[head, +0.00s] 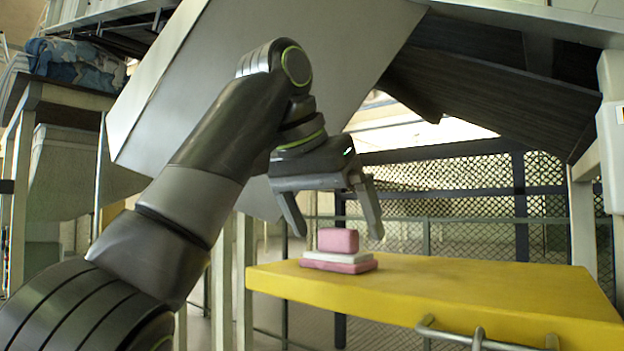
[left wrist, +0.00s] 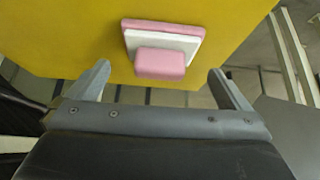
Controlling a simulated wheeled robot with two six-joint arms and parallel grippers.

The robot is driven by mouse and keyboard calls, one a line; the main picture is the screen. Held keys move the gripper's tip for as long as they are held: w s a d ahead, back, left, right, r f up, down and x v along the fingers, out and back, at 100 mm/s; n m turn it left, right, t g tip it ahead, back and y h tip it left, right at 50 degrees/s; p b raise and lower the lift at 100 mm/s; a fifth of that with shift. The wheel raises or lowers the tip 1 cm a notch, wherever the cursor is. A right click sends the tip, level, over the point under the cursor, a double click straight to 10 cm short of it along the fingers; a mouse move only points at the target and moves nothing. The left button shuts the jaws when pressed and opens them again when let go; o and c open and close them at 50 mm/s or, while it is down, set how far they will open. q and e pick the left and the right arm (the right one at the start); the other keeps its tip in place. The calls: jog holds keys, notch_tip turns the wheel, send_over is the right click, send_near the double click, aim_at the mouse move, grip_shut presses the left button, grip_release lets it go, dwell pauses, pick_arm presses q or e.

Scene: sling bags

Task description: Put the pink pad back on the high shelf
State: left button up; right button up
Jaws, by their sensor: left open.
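A small stack sits on the yellow surface (head: 470,292), near its left end. It has a flat pink pad (head: 338,266) at the bottom, a white slab (head: 337,256) in the middle and a smaller, thicker pink block (head: 338,240) on top. My left gripper (head: 334,232) is open and empty, pointing down, with its fingers above and to either side of the stack in the head view. In the left wrist view the pink block (left wrist: 160,64) shows between the open fingertips, with the white slab (left wrist: 163,46) and pink pad (left wrist: 162,25) beyond it. I see no contact. My right gripper is out of view.
A large tilted grey panel (head: 255,85) hangs close behind my left arm. Dark slanted boards (head: 480,90) are overhead at the right. Metal rails (head: 480,338) stand at the yellow surface's front edge. The yellow surface right of the stack is clear.

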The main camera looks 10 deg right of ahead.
pick_arm(q)
jog(key=v, duration=0.8)
jog(key=shift+s+a+r+p, duration=0.2)
jog(key=shift+r+p, duration=0.15)
